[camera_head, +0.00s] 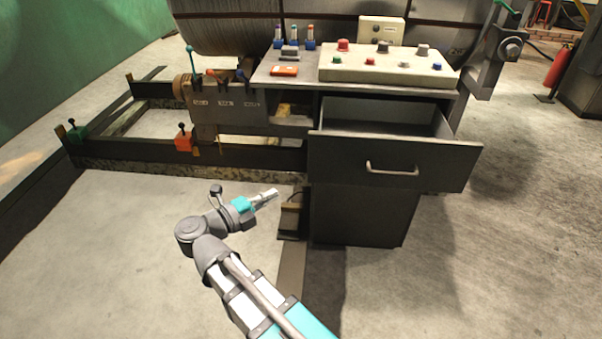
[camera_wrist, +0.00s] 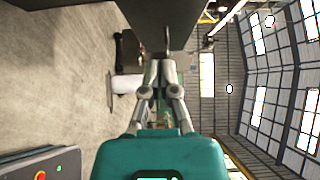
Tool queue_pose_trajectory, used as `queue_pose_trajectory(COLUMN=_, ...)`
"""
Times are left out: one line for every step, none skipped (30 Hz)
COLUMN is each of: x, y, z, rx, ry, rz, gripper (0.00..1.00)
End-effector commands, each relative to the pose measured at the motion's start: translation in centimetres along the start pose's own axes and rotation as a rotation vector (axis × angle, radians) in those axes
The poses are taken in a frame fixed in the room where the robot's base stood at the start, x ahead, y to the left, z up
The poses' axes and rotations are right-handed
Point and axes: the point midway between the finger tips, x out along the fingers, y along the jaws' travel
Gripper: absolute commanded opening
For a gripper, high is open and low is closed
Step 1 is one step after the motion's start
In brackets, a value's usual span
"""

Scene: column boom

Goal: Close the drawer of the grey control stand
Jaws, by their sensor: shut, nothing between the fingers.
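The grey control stand (camera_head: 360,216) stands right of centre in the head view. Its drawer (camera_head: 335,157) is pulled out toward me, with the inside showing above the front panel. A pale bar handle (camera_head: 392,172) is on the drawer front. My gripper (camera_head: 274,193) is shut and empty, to the left of the drawer front and lower in the picture. In the wrist view my gripper (camera_wrist: 165,62) has its fingertips together, with a dark panel (camera_wrist: 165,20) beyond them. I cannot tell whether they touch it.
A cream button panel (camera_head: 390,68) and an orange item (camera_head: 285,71) are on the stand's top. A dark rail frame (camera_head: 240,154) with an orange block (camera_head: 183,138) runs to the left. A pedal-like box (camera_head: 291,218) is on the floor by the stand. Open floor lies right.

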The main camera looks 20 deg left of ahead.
Motion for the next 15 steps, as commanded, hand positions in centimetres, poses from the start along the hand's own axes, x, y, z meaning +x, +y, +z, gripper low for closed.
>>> queue_pose_trajectory(x=-0.05, y=0.03, z=-0.03, rx=0.000, ry=0.002, rz=0.001, gripper=0.00)
queue_pose_trajectory(x=-0.05, y=0.01, z=-0.03, rx=0.000, ry=0.002, rz=0.001, gripper=0.00)
queue_pose_trajectory(x=-0.04, y=-0.02, z=-0.03, rx=0.000, ry=0.002, rz=0.001, gripper=0.00)
queue_pose_trajectory(x=-0.04, y=-0.03, z=-0.02, rx=0.000, ry=0.002, rz=0.001, gripper=0.00)
queue_pose_trajectory(x=-0.03, y=-0.03, z=-0.02, rx=0.000, ry=0.001, rz=0.001, gripper=0.00)
queue_pose_trajectory(x=-0.03, y=-0.04, z=-0.01, rx=0.000, ry=0.001, rz=0.001, gripper=0.00)
queue_pose_trajectory(x=-0.03, y=-0.04, z=-0.01, rx=0.000, ry=0.001, rz=0.000, gripper=0.00)
queue_pose_trajectory(x=-0.03, y=-0.04, z=0.00, rx=0.000, ry=0.001, rz=0.000, gripper=0.00)
queue_pose_trajectory(x=-0.01, y=-0.04, z=0.00, rx=0.000, ry=0.000, rz=0.000, gripper=0.00)
queue_pose_trajectory(x=0.00, y=-0.04, z=0.00, rx=0.000, ry=0.000, rz=0.000, gripper=0.00)
queue_pose_trajectory(x=0.04, y=-0.04, z=0.00, rx=0.000, ry=0.000, rz=0.000, gripper=0.00)
queue_pose_trajectory(x=0.10, y=-0.04, z=0.01, rx=0.000, ry=0.000, rz=0.000, gripper=0.00)
queue_pose_trajectory(x=0.16, y=-0.04, z=0.01, rx=0.000, ry=0.000, rz=0.000, gripper=0.00)
queue_pose_trajectory(x=0.25, y=-0.05, z=0.01, rx=0.000, ry=0.000, rz=0.000, gripper=0.00)
queue_pose_trajectory(x=0.39, y=-0.05, z=0.02, rx=0.000, ry=-0.001, rz=0.000, gripper=0.00)
